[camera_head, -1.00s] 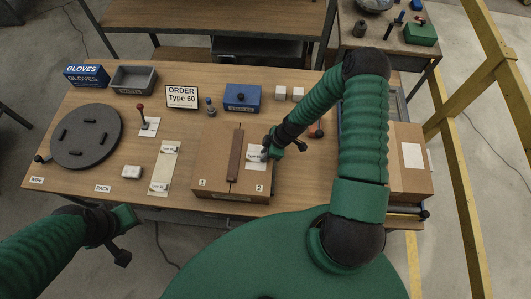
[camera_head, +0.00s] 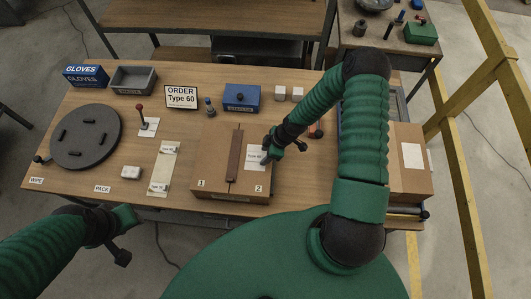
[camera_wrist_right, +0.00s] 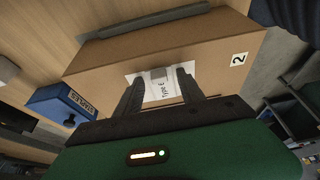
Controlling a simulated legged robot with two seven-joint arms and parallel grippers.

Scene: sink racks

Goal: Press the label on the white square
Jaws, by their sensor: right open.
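The cardboard box (camera_head: 215,165) stands at the table's front, with a brown strip down its middle and the numbers 1 and 2. A white square (camera_head: 257,153) is on its right half, marked 2. My right gripper (camera_head: 268,152) is open just above the square's right side. Its two dark fingers (camera_wrist_right: 158,95) flank the label, with nothing held; contact is unclear. My left gripper (camera_head: 124,238) hangs off the table's front left; its jaw state is unclear.
A label strip (camera_head: 164,168) and a white block (camera_head: 131,172) lie left of the box. A blue staples box (camera_head: 242,98), an order sign (camera_head: 181,96) and a grey bin (camera_head: 133,80) stand behind. Another cardboard box (camera_head: 408,180) is at right.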

